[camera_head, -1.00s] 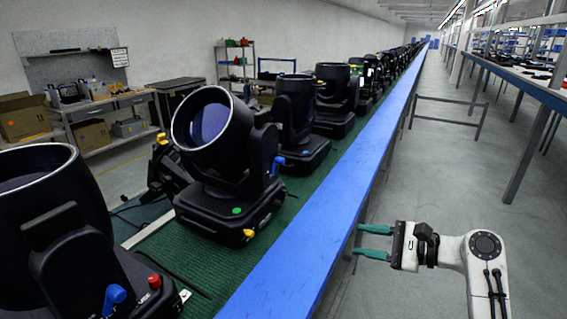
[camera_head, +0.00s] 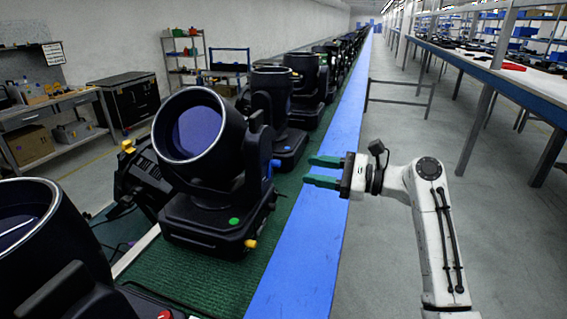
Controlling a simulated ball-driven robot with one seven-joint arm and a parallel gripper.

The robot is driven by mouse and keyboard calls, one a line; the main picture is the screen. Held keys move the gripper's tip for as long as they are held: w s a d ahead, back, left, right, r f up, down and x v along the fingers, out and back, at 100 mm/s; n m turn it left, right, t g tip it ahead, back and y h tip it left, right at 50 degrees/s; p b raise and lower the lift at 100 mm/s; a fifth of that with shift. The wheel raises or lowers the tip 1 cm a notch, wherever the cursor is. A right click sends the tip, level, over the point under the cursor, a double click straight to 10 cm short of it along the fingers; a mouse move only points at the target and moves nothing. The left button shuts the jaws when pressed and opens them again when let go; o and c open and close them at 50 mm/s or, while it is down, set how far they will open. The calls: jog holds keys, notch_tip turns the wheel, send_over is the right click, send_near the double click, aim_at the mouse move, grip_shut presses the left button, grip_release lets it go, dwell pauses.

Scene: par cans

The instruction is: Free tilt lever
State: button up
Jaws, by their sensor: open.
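A black moving-head par can (camera_head: 205,150) stands on the green belt, its large lens tilted up and to the left. A blue lever (camera_head: 276,163) sticks out on the right side of its yoke. A yellow knob (camera_head: 250,243) and a green dot (camera_head: 234,221) show on its base. My gripper (camera_head: 312,171) is open and empty, its two teal fingers pointing left over the blue rail, right of the blue lever and apart from it. Which lever is the tilt lever cannot be told from its look alone.
Another par can (camera_head: 50,255) stands close at the lower left, and a row of them runs back along the green belt (camera_head: 190,270). The blue rail (camera_head: 310,250) edges the belt. A long workbench (camera_head: 500,75) stands at the right.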

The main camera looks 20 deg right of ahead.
jog(key=p+x, duration=0.1)
jog(key=x, duration=0.6)
jog(key=shift+a, duration=0.15)
jog(key=shift+w, duration=0.1)
grip_shut()
